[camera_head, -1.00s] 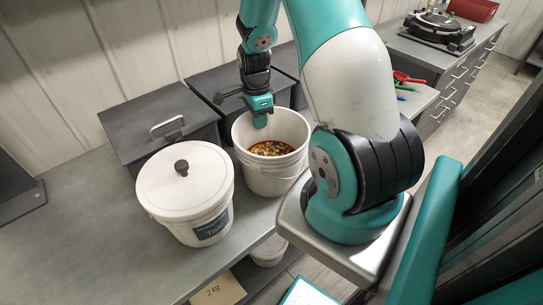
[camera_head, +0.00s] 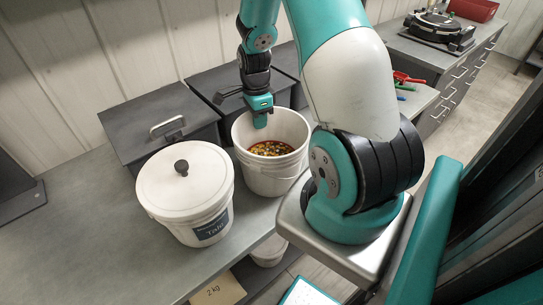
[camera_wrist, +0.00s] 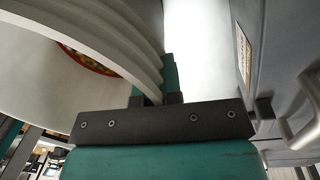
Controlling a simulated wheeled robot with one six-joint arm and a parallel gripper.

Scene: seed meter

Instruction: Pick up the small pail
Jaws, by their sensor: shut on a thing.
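An open white pail (camera_head: 268,183) with ribbed bands below its rim stands on the grey bench in the head view, with mixed coloured seeds (camera_head: 270,148) inside. My gripper (camera_head: 260,115) reaches down at the pail's far-left rim and is shut on its wall. In the wrist view, the pail's ribbed wall (camera_wrist: 110,45) passes between the fingers of my gripper (camera_wrist: 155,88). The pail looks upright, and I see no gap under it. Part of its near right side lies close to my arm.
A lidded white bucket (camera_head: 185,190) labelled Talc stands close to the left of the pail. Dark bins (camera_head: 165,125) stand behind. A smaller white container (camera_head: 268,252) is below the bench edge, near a "2 kg" card (camera_head: 217,291).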

